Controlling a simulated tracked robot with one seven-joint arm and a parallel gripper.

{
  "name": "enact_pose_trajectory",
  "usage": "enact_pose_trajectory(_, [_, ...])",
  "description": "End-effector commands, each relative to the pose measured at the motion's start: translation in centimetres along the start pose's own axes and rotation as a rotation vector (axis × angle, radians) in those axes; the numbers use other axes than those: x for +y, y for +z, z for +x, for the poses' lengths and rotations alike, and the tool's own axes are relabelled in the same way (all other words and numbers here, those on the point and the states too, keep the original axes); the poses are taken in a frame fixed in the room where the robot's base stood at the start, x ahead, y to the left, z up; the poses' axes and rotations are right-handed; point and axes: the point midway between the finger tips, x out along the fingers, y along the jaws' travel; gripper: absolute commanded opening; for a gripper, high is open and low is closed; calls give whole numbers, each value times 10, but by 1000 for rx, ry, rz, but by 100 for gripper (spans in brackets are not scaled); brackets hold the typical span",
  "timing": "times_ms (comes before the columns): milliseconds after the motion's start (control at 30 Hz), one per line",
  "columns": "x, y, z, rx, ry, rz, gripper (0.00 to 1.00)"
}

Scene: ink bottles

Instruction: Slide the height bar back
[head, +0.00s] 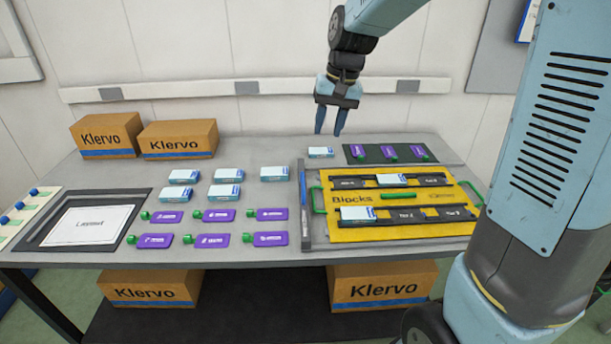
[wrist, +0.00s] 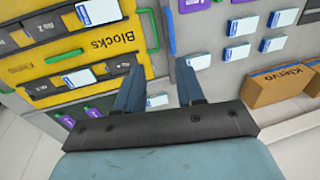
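A long, narrow grey-blue bar (head: 305,205), which looks like the height bar, stands along the left edge of the yellow Blocks board (head: 345,240). My gripper (head: 330,131) is above the back of the table, near the bar's far end and apart from it. Its two blue fingers point down, with a clear gap between them and nothing held. In the wrist view my gripper (wrist: 157,78) also shows open, with a white-and-blue box (wrist: 157,100) on the table beyond the fingers. My gripper partly hides the area around the bar there.
White-and-blue boxes (head: 222,192) and purple bottles (head: 220,215) with green caps lie left of the bar. A dark mat (head: 365,158) with purple bottles lies behind the board. Green handles (head: 318,200) flank the board. Cardboard boxes (head: 178,140) stand at the back left.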

Motion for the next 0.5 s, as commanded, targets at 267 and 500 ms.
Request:
enact_pose_trajectory(267, [-20,-24,34,-64,-15,14,38])
enact_pose_trajectory(500, [-23,-25,52,-73,-17,15,38])
